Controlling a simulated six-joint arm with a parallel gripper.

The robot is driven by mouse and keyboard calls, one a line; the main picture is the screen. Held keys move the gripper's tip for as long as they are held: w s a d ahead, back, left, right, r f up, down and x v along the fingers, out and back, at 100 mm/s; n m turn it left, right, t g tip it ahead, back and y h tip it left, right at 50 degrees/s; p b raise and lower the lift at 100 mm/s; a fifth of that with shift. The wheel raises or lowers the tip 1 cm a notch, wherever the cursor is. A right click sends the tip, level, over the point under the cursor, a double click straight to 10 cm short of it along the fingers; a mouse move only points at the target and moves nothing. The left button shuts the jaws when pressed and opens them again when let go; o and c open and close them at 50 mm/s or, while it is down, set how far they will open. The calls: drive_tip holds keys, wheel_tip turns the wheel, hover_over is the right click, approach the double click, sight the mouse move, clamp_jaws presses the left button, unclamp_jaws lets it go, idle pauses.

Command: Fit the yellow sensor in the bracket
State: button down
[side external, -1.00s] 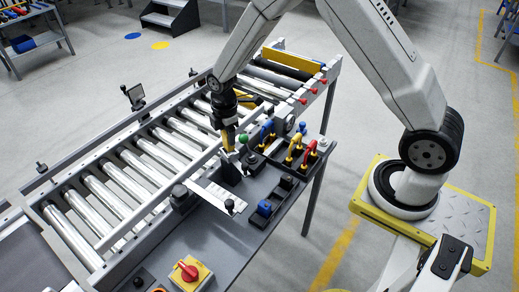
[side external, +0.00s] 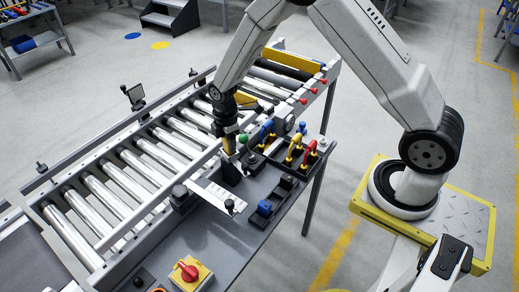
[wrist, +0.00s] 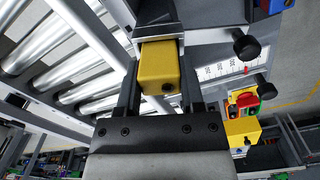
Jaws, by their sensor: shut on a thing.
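My gripper (side external: 232,150) is shut on the yellow sensor (wrist: 158,68), which sits between its two dark fingers in the wrist view. In the side view the sensor (side external: 229,143) is a small yellow piece at the gripper's tip, pointing down. The dark bracket (side external: 230,173) stands on the grey bench plate just below the tip. In the wrist view, a grey bracket (wrist: 157,30) with a bright metal edge lies directly past the sensor's far end. The two overlap in the picture; I cannot tell whether the sensor is inside, touching or above it.
A roller conveyor (side external: 135,165) runs along the left. A white ruled scale (side external: 212,195) with black knobs lies just in front of the bracket. A black tray (side external: 291,157) with coloured-handled tools stands to the right. A yellow switch box (side external: 188,274) sits at the front.

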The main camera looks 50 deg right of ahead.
idle(0.4)
unclamp_jaws()
drive_tip(key=shift+r, duration=0.1)
idle(0.3)
drive_tip(key=shift+r, duration=3.9)
